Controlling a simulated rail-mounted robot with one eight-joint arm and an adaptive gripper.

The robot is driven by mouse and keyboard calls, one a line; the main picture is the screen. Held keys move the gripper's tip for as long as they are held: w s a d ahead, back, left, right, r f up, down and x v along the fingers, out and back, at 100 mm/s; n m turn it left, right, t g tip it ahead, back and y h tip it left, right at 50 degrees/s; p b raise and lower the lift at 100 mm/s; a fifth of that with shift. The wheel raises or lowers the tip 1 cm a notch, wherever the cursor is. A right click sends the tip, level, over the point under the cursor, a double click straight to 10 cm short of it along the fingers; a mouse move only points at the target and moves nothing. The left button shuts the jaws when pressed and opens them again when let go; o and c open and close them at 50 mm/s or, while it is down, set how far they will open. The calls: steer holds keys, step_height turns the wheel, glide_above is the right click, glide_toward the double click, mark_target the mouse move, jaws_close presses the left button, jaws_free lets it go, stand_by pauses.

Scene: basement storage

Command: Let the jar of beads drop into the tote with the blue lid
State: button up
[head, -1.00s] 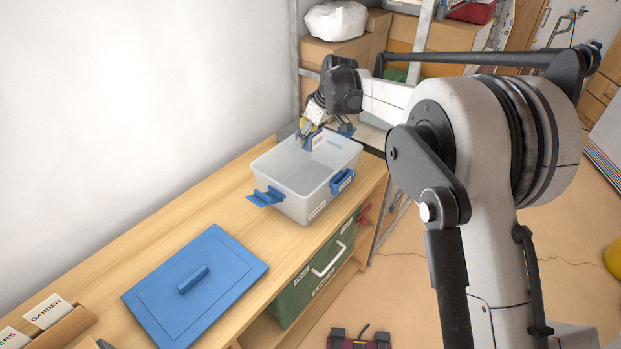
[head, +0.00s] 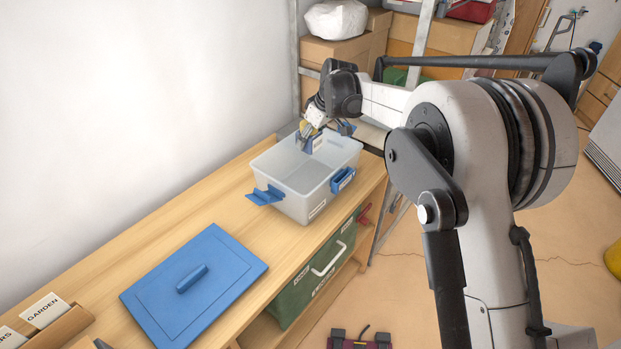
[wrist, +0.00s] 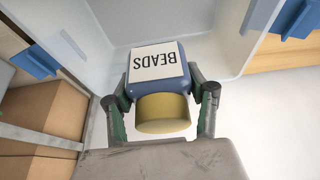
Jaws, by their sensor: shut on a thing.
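The jar of beads (wrist: 158,82) has a blue body, a yellow lid and a white label reading BEADS. My gripper (wrist: 160,98) is shut on it, one finger on each side, in the wrist view. In the head view my gripper (head: 309,137) is at the far end of the clear tote (head: 302,200), with the jar low by its rim. The tote stands open on the bench, with blue latches at its ends and side. Its blue lid (head: 215,305) lies flat on the bench in front of it. The tote's inside looks empty where I see it.
The wooden bench (head: 240,195) runs along a white wall. A box with GARDEN cards (head: 45,320) sits at the near left. A green bin (head: 310,285) is on the shelf below. Cardboard boxes (head: 335,55) stand on a rack behind.

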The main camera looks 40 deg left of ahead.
steer(key=shift+f+b, duration=1.35)
steer(key=shift+f, duration=0.8)
steer(key=o, duration=1.6)
steer(key=shift+r, duration=0.1)
steer(key=v, duration=1.2)
